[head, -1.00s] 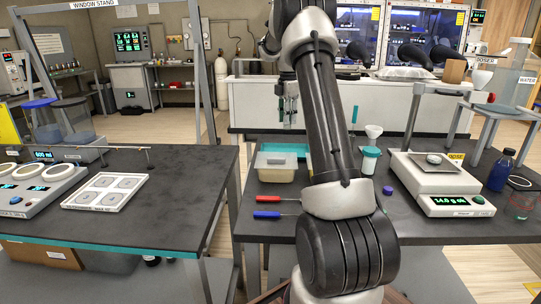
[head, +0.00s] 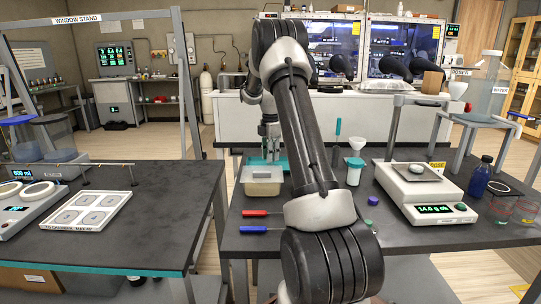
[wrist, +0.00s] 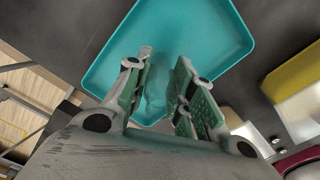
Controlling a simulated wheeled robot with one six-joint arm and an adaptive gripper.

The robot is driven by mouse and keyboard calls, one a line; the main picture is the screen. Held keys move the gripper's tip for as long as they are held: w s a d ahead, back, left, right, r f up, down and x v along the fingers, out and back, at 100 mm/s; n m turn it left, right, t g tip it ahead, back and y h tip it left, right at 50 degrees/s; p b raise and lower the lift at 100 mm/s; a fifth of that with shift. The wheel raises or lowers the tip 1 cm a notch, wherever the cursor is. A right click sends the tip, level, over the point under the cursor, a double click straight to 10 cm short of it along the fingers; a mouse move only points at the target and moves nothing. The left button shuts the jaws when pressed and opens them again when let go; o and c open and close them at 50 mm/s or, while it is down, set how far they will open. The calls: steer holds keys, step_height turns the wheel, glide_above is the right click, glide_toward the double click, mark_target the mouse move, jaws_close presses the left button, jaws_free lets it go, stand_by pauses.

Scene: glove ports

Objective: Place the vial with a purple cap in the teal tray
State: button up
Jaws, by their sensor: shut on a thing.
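The teal tray (head: 250,160) lies on the right bench behind a tan tub, and it fills the upper middle of the wrist view (wrist: 210,35). My gripper (head: 269,152) points down over the tray. In the wrist view my gripper (wrist: 160,88) has its two green pads close around a faint, see-through thing (wrist: 155,85), which looks like a clear vial. Its cap is not visible. I cannot tell whether the vial touches the tray floor. A small purple cap-like thing (head: 372,201) sits on the bench right of my arm.
The tan tub (head: 262,181) stands just in front of the tray. Red (head: 256,212) and blue (head: 254,230) screwdrivers lie nearer the front edge.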

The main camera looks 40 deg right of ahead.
steer(key=shift+f, duration=0.15)
steer(key=o, duration=0.9)
